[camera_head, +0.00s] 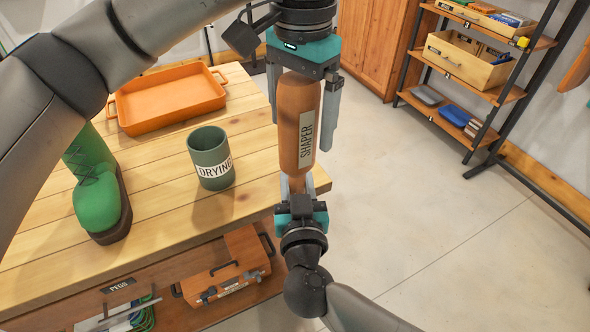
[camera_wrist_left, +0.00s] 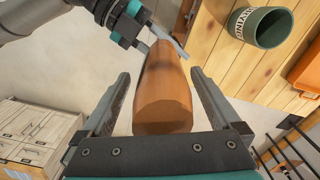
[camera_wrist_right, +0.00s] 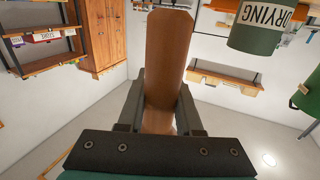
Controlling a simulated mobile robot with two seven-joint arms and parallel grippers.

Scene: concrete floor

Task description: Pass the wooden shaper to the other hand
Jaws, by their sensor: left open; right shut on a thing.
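The wooden shaper (camera_head: 297,110) is a brown rounded block labelled SHAPER, held upright in the air beside the table's right edge. My right gripper (camera_head: 297,184) comes from below and is shut on its lower end. My left gripper (camera_head: 302,132) comes from above and is open, with a finger on each side of the shaper's upper part. In the left wrist view, the shaper (camera_wrist_left: 163,98) lies between the spread fingers with a gap on each side. In the right wrist view, the shaper (camera_wrist_right: 168,62) rises from between the fingers.
The wooden table (camera_head: 165,212) holds a green DRYING cup (camera_head: 209,168), a green boot (camera_head: 98,195) and an orange tray (camera_head: 168,100). An orange toolbox (camera_head: 228,272) sits on the shelf below. A shelf rack (camera_head: 478,85) stands back right. Floor on the right is clear.

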